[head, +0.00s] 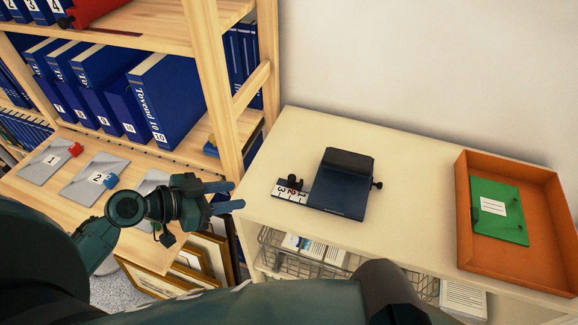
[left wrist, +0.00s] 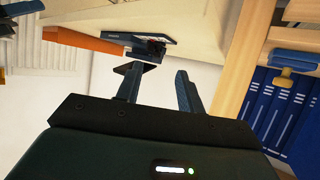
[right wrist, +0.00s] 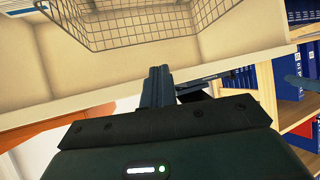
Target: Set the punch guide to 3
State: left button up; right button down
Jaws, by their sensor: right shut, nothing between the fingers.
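The dark blue hole punch (head: 341,190) sits on the cream cabinet top in the head view. Its white guide strip (head: 278,191), marked 1, 2 and 3, sticks out to the left. A black slider knob (head: 291,181) stands on the strip by the middle number, 2. My left gripper (head: 232,196) is open and empty, left of the strip and apart from it. Its spread fingers show in the left wrist view (left wrist: 158,80). My right gripper (right wrist: 158,72) is shut and empty in the right wrist view, below the cabinet's front edge. Its fingers are not visible in the head view.
An orange tray (head: 467,220) with a green folder (head: 500,225) stands at the cabinet's right. A wire basket (head: 275,247) is on the shelf below. A wooden bookshelf (head: 215,90) with blue binders rises at left. The cabinet top between punch and tray is clear.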

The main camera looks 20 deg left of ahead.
aim_at(289, 178)
pick_arm(q)
jog(key=shift+w+a+r+m+h, duration=0.1)
jog(key=shift+w+r+m+h, duration=0.15)
jog(key=shift+w+r, duration=0.25)
jog(key=shift+w+a+r+m+h, duration=0.1)
jog(key=shift+w+r+m+h, duration=0.15)
jog(key=shift+r, duration=0.3)
jog(key=shift+w+d, duration=0.15)
jog(key=shift+d, duration=0.05)
jog(key=p+x, duration=0.2)
jog(key=x, duration=1)
jog(key=shift+d+f, duration=0.15)
jog(key=shift+d, duration=0.2)
jog(key=shift+c, duration=0.5)
grip_shut()
